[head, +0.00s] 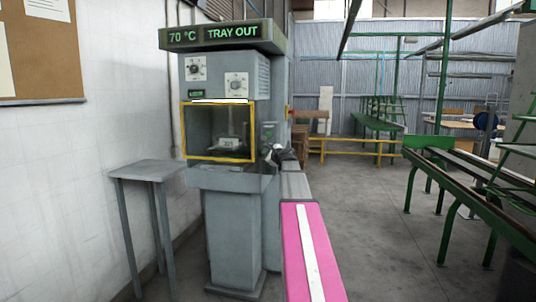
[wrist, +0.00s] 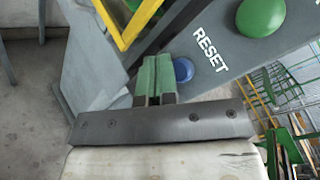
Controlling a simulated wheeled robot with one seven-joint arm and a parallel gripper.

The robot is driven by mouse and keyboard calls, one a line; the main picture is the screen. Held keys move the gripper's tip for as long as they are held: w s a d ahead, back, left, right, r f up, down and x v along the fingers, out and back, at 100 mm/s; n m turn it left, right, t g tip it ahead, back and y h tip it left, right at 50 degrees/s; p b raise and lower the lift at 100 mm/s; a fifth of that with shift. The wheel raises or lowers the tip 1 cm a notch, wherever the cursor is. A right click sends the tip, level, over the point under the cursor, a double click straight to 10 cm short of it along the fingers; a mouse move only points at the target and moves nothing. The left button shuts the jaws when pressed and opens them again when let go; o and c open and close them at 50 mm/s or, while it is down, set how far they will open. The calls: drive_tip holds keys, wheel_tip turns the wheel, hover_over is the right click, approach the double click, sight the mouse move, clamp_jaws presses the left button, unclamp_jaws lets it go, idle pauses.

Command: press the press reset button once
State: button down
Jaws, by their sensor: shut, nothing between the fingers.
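The press (head: 226,215) stands at the left of the head view, with a yellow-framed window (head: 183,130) and a display (head: 222,34) reading "70 °C TRAY OUT". In the wrist view, a blue round button (wrist: 184,69) sits on the grey panel beside the word RESET. A larger green button (wrist: 260,17) is up and to its right. My gripper (wrist: 153,68) has its green fingertips together and empty, just left of the blue button in that view. I cannot tell how far they are from the panel. In the head view, my gripper is small beside the press, and the buttons cannot be made out.
A small grey table (head: 152,168) stands left of the press. A green-legged conveyor (head: 470,175) runs along the right, and a yellow rail (head: 350,140) is behind. The floor (head: 370,230) between press and conveyor is open.

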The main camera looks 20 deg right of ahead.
drive_tip(key=shift+w+d, duration=0.1)
drive_tip(key=shift+w, duration=0.05)
idle(0.7)
drive_tip(key=shift+w+d, duration=0.15)
drive_tip(key=shift+w, duration=0.05)
drive_tip(key=shift+w+d, duration=0.3)
drive_tip(key=shift+w, duration=0.15)
idle(0.9)
drive_tip(key=shift+s+a, duration=0.1)
drive_tip(key=shift+s, duration=0.05)
drive_tip(key=shift+s+a, duration=0.45)
drive_tip(key=shift+s, duration=0.2)
drive_tip(key=shift+s, duration=0.1)
drive_tip(key=s+a, duration=0.1)
drive_tip(key=s, duration=0.1)
drive_tip(key=s+a, duration=0.1)
drive_tip(key=s, duration=0.1)
drive_tip(key=shift+a, duration=0.4)
idle(0.8)
